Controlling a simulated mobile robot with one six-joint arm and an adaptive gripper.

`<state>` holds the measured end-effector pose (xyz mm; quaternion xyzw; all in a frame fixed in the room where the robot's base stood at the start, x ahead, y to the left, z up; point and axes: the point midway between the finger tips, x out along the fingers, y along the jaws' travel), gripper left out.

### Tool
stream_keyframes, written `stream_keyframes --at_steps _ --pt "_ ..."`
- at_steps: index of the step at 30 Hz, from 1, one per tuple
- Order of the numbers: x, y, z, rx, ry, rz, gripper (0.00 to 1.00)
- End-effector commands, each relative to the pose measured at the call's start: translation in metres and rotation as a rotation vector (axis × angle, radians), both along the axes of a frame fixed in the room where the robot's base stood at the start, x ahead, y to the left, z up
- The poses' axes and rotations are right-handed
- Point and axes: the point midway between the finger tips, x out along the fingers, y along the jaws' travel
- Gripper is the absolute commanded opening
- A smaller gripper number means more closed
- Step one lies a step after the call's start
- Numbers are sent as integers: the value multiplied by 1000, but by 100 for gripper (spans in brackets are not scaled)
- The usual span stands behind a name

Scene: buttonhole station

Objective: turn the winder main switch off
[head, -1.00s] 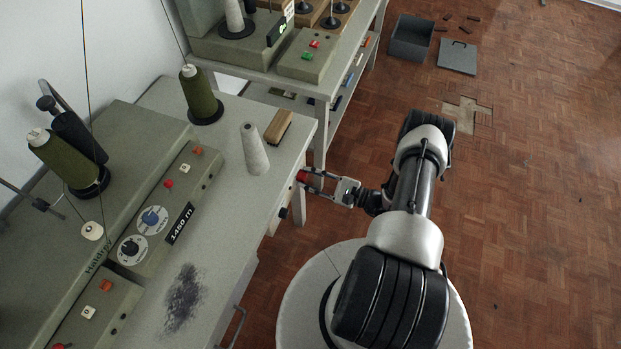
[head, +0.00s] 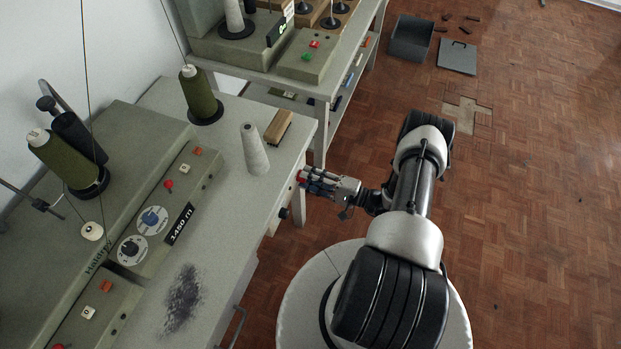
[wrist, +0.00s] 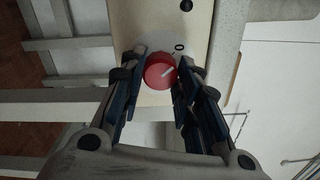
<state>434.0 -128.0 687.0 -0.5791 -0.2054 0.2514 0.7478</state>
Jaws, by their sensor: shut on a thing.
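The winder main switch is a round red knob (wrist: 159,73) with a white pointer line, on a cream plate (wrist: 150,22) at the table's end. In the wrist view a "0" is printed just above and right of the knob, and the pointer slants up and right, roughly to that side. My gripper (wrist: 158,63) has one blue-padded finger on each side of the knob and is shut on it. In the head view my gripper (head: 312,181) reaches the table edge from the right, and only a bit of the red knob (head: 301,179) shows.
A black knob (head: 283,212) sits on the same table edge, nearer me. A pale cone (head: 254,150) and a wooden brush (head: 279,127) stand on the tabletop above the switch. The floor to the right is clear near the arm.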

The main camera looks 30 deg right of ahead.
Motion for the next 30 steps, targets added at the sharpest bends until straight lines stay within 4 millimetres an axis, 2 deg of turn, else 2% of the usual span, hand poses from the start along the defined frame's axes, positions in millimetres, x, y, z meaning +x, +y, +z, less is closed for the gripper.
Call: stream_keyframes --at_steps 9,23,24,30 --pt "0 0 0 -75 -57 0 6" --pt "0 0 0 -83 -64 0 6" --pt "0 0 0 -83 -64 0 31" --pt "0 0 0 -83 -64 0 44"
